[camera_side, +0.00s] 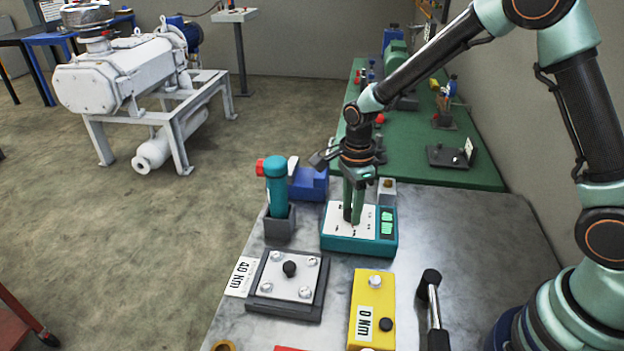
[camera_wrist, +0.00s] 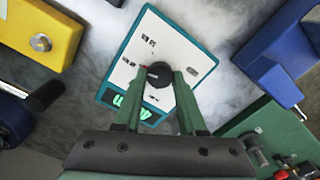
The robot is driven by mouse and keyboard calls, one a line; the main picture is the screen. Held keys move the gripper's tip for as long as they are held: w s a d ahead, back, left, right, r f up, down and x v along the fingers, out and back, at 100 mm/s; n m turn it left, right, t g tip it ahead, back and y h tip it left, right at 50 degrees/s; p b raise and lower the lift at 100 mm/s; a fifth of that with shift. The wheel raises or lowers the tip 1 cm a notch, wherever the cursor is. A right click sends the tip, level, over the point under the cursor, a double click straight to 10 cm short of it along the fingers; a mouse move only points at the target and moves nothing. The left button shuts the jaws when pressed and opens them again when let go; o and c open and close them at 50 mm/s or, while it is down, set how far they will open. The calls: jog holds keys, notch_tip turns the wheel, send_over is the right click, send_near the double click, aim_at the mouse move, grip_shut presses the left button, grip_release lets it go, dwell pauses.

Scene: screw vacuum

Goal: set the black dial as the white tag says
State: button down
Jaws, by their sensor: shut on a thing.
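The black dial (camera_wrist: 159,74) is on the white face of a teal box (camera_wrist: 196,55), with small printed marks around it. My gripper (camera_wrist: 158,78) has its green fingers shut on the dial from both sides. In the side view my gripper (camera_side: 352,216) points straight down onto the teal box (camera_side: 345,244), and its fingers hide the dial. The white tag (camera_side: 242,277) lies left of a dark plate and appears to read 40 Nm.
A teal driver (camera_side: 277,190) with a red end stands in a dark holder. A dark block (camera_side: 289,283) carries a bright plate with screws. A yellow box (camera_side: 371,300) has a label reading 0 Nm. A black-handled lever (camera_side: 433,310) lies beside it.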

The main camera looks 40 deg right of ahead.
jog(key=shift+c, duration=2.4)
grip_release()
notch_tip(320, 180, up, 12)
jog(key=shift+r, duration=0.15)
jog(key=s+d+r+n+t, duration=0.2)
jog(key=s+r+n, duration=0.2)
jog(key=n, duration=0.6)
jog(key=s+d+r+n+t, duration=0.3)
jog(key=s+n, duration=0.6)
jog(key=n, duration=0.2)
jog(key=shift+d+r+t, duration=0.2)
jog(key=shift+r+t, duration=0.1)
jog(key=shift+r, duration=0.1)
